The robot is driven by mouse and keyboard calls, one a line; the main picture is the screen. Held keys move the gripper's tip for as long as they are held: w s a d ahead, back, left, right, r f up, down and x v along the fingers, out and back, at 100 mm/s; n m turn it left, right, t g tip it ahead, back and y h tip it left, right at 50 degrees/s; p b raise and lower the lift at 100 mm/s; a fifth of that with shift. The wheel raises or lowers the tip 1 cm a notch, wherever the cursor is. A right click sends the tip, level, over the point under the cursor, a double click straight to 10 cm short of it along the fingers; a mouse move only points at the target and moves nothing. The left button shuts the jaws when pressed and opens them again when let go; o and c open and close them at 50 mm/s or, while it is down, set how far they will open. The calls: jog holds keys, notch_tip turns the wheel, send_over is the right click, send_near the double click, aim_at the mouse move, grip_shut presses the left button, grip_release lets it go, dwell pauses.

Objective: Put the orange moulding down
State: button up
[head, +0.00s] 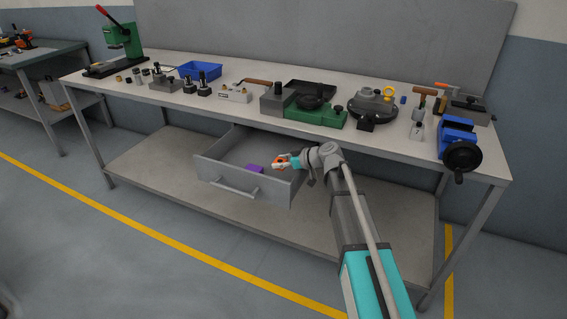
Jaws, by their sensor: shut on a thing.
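The orange moulding (280,159) is a small orange piece at the end of my arm, small in the head view. My gripper (279,163) is shut on it, and the fingers partly cover it. The moulding appears above the right part of an open grey drawer (225,184) under the workbench. I cannot tell its exact height over the drawer floor. A purple block (255,169) lies in the drawer, just left of my gripper.
The drawer's front panel and right wall stand close to my arm. The workbench (225,107) above carries a blue tray (199,70), a green-based fixture (316,115), a blue vise (457,139) and several tools. The drawer's left part looks clear.

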jog(key=o, duration=1)
jog(key=shift+o, duration=0.2)
jog(key=shift+r, duration=0.15)
jog(key=shift+r+p, duration=0.6)
jog(key=shift+p, duration=0.15)
jog(key=p+v, duration=0.4)
jog(key=v, duration=0.8)
jog(key=shift+f, duration=0.2)
